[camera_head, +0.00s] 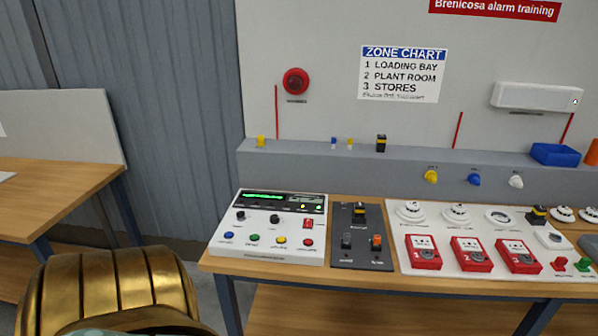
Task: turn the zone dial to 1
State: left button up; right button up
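A white control panel (268,224) lies on the wooden bench at the centre, with a green-lit display (264,197) along its top. Two small black knobs stand on the panel, a left knob (240,215) and a right knob (274,219). Their labels are too small to read, so I cannot tell which is the zone dial or where it points. Neither of my grippers is in view, and nothing touches the panel.
Blue, green, yellow and red buttons (281,240) line the panel's front. A dark switch plate (361,236) sits right beside it. Further right, a white board (459,234) carries red call points and detectors. A zone chart (402,74) hangs above. The left table (62,196) is mostly clear.

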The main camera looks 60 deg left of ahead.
aim_at(274, 219)
jog(key=u, duration=1.95)
